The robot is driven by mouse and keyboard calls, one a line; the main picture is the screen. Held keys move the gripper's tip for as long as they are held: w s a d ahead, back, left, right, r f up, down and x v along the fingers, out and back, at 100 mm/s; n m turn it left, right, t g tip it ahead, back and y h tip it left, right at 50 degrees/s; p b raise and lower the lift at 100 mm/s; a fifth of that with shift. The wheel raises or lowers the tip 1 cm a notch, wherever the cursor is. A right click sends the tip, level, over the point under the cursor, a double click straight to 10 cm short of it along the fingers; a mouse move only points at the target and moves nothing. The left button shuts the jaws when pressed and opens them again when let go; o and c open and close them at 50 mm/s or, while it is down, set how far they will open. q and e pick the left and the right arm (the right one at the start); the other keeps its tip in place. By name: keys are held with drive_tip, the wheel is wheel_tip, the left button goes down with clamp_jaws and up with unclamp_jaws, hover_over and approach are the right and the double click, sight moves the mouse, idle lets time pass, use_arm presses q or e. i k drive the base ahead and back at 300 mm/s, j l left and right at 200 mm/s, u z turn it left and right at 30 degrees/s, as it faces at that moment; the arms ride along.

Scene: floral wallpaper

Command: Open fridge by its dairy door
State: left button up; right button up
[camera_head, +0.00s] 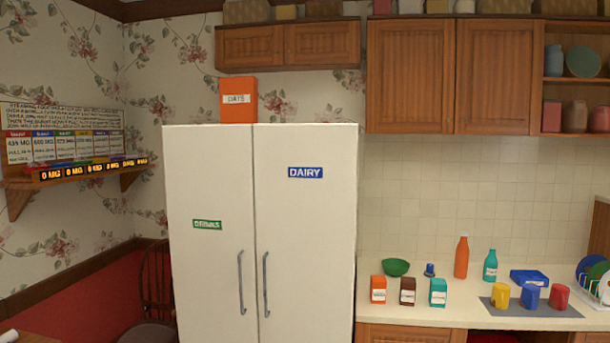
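The white two-door fridge (262,220) stands upright left of the counter, with both doors shut. The right door (305,240) carries a blue sign (306,172) reading DAIRY. Its grey vertical handle (266,284) is on that door's left side, close to the middle seam. The left door (211,270) carries a green sign (207,225) that seems to read DRINKS. Its handle (241,282) is on its right side, also near the seam. The fridge's bottom is below the picture. Neither of my grippers shows in the head view.
An orange box (238,100) stands on the fridge top. A counter (420,314) with boxes, bottles and mugs adjoins the fridge's right side. A dark chair (150,290) stands close to its left. Wooden cabinets (410,75) hang above the counter.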

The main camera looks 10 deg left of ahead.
sight(306, 174)
drive_tip(key=i+l, duration=0.95)
drive_tip(key=l, duration=0.2)
